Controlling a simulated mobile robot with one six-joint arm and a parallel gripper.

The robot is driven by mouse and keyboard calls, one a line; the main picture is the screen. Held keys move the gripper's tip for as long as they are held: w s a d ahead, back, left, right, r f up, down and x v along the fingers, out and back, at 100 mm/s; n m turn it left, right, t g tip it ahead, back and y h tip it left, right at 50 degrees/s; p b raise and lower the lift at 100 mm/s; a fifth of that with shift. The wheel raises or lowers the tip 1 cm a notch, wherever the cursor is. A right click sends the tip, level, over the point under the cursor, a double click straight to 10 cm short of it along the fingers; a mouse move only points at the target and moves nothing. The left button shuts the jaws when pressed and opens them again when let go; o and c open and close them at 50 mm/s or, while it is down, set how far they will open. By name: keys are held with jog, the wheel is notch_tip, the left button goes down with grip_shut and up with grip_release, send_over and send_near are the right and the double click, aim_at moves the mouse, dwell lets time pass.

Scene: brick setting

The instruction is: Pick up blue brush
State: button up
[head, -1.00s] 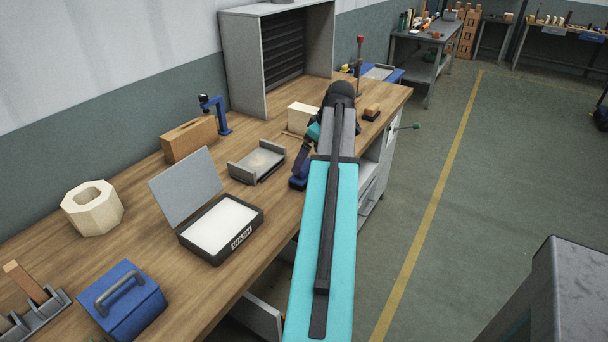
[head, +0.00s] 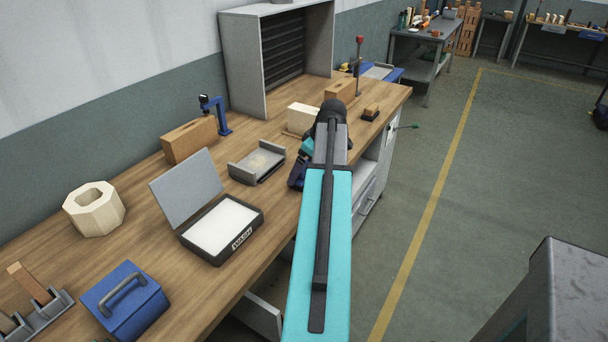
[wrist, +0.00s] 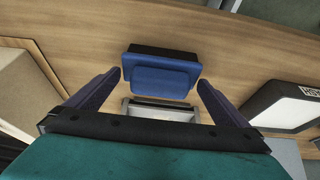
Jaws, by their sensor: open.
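The blue brush (wrist: 162,77) lies on the wooden bench in the wrist view. It has a raised blue block on top and a dark edge along its far side. My gripper (wrist: 159,80) is open, with one dark purple finger to each side of the brush's near part. The fingers look apart from it; the height gap is hard to judge. In the head view my arm covers much of that spot, and only a dark blue patch shows beside it, which I cannot split into brush and finger.
The open WASH box (head: 222,228) and a grey tray (head: 256,163) stand left of my gripper on the bench (head: 165,270). A blue handled box (head: 123,300) is nearer. A pale block (head: 303,117) and a wooden block (head: 341,89) stand beyond. Floor lies right.

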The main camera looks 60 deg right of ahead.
jog(key=shift+c, duration=0.3)
jog(key=c, duration=0.8)
jog(key=shift+r, duration=0.15)
jog(key=shift+r+b, duration=0.4)
jog(key=shift+r, duration=0.65)
jog(key=s+d+r+b, duration=0.1)
jog(key=s+d, duration=0.1)
jog(key=s, duration=0.2)
jog(key=s+d+b, duration=0.1)
jog(key=s+d, duration=0.2)
jog(key=s, duration=0.2)
jog(key=s+d+r+b, duration=0.1)
jog(key=s+d, duration=0.2)
jog(key=s, duration=0.1)
jog(key=shift+s+r, duration=0.3)
jog(key=shift+s, duration=0.1)
jog(key=o, duration=0.4)
jog(key=shift+s, duration=0.1)
jog(key=shift+c, duration=0.8)
